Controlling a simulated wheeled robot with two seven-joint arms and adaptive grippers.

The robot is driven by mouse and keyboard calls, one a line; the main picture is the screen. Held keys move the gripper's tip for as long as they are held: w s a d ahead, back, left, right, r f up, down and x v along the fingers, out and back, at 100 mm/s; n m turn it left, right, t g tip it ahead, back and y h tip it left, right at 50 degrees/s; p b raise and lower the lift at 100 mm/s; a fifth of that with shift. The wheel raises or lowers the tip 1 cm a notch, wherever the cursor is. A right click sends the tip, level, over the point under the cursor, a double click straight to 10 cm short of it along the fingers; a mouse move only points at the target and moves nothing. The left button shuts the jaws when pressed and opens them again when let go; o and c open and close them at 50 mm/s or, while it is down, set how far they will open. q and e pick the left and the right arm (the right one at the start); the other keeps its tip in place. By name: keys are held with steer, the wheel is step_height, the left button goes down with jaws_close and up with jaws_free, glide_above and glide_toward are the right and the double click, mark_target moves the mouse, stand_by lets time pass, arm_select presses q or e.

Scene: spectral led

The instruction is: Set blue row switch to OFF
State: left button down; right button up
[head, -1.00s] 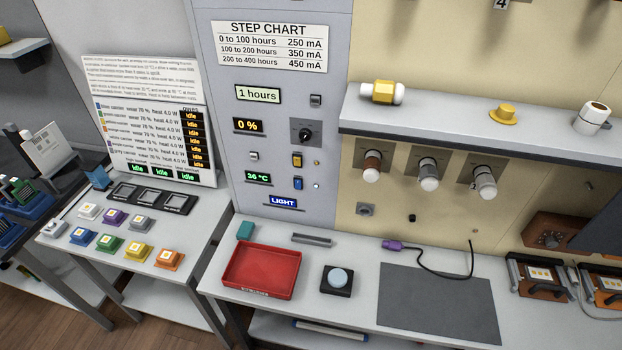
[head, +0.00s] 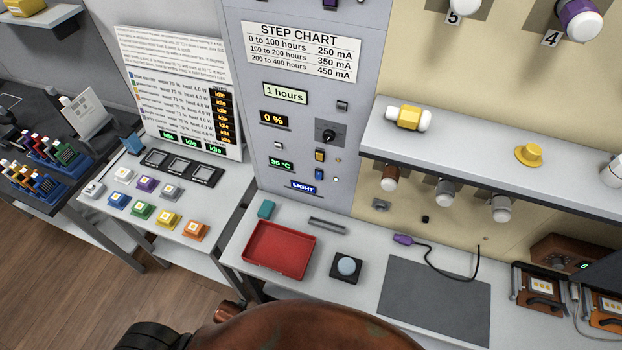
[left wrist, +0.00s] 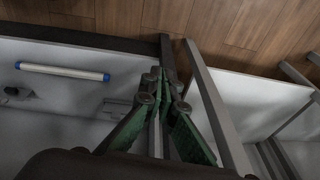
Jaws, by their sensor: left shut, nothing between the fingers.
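The blue switch (head: 318,174) is a small rocker on the grey panel (head: 355,110), above the LIGHT label. A yellow switch (head: 319,155) sits just above it, with a small indicator to the right of each. The blue rocker's position is too small to read. My left gripper (left wrist: 163,74) shows in the left wrist view, its green fingers shut and empty, over the white lower shelf and table legs. It is apart from the panel. My right gripper is not in view.
A shelf (head: 480,150) juts out at the right. A black knob (head: 329,134) sits above the switches. Space before the panel is clear.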

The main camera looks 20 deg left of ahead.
arm_select(q)
steer(key=w+a+r+m+t+y+p, duration=0.1)
steer(key=w+r+p, duration=0.15)
steer(key=r, duration=0.95)
steer(key=w+a+r+t+y+p, duration=0.1)
steer(key=w+r+t+p, duration=0.15)
steer(key=r, duration=0.95)
steer(key=w+a+r+m+t+p, duration=0.1)
steer(key=w+r+p, duration=0.15)
steer(key=r, duration=0.95)
steer(key=w+d+r+m+t+y, duration=0.1)
steer(key=w+d+r+m+t, duration=0.35)
steer(key=w+r, duration=0.35)
steer(key=m+t+h+p, duration=0.2)
steer(key=m+t+h, duration=0.25)
steer(key=m, duration=0.65)
glide_toward(318, 178)
steer(key=w, duration=0.1)
steer(key=w+f, duration=0.1)
steer(key=w, duration=0.3)
steer(key=shift+f, duration=0.35)
steer(key=shift+w+f, duration=0.25)
steer(key=shift+w, duration=0.55)
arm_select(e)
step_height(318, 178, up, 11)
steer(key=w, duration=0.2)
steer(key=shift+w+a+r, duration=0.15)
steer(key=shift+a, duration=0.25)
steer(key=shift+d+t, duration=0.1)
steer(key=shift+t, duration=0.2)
